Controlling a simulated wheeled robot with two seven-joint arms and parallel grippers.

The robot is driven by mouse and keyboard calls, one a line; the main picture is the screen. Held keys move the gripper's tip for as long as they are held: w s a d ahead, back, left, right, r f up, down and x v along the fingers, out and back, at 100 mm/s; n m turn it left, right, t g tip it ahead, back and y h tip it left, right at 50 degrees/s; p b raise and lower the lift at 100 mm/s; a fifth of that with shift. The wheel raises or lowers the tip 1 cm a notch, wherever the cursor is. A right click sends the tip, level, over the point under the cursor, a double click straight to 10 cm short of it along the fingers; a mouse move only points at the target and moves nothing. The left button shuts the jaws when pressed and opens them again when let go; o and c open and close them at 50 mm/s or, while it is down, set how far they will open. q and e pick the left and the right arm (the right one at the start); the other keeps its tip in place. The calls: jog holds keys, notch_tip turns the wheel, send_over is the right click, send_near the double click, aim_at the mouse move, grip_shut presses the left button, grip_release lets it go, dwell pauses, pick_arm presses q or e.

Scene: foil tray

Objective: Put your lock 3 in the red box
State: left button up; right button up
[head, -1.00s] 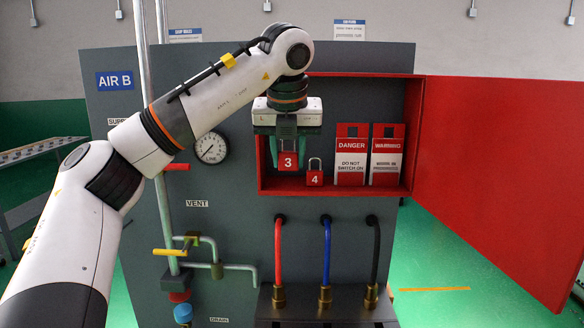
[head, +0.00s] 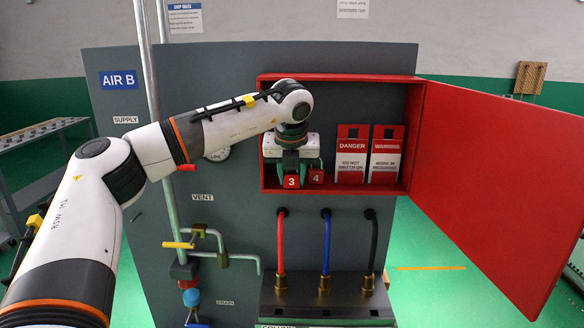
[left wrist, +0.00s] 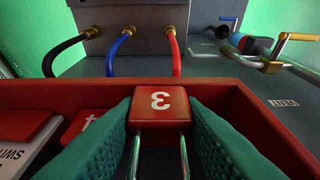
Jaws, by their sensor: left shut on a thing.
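The red lock 3 (head: 291,181) is between the fingers of my left gripper (head: 290,165), at the left end of the red box (head: 330,188). In the left wrist view, the green fingers are shut on the lock 3 (left wrist: 159,107), with its shackle pointing back towards the camera. In the head view it is low in the box, close to the floor; I cannot tell whether it touches. A second red lock, 4 (head: 316,177), stands just to its right, and also shows in the left wrist view (left wrist: 86,122). My right gripper is not in view.
A DANGER tag (head: 352,155) and a WARNING tag (head: 386,155) stand in the box's right half. The red door (head: 500,170) is swung open to the right. Red, blue and black hoses (head: 326,245) hang below the box.

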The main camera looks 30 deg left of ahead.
pick_arm(q)
jog(key=shift+f+b, duration=0.3)
jog(key=shift+b, duration=0.1)
jog(key=o, duration=0.7)
jog(key=shift+r, duration=0.1)
jog(key=shift+r+p, duration=0.3)
jog(key=shift+p, duration=0.15)
jog(key=shift+s+d+r+b, duration=0.15)
jog(key=shift+r+b, duration=0.1)
jog(key=shift+b, duration=0.15)
jog(key=b+v, duration=0.2)
jog(key=v, duration=0.9)
jog(key=shift+b, duration=0.3)
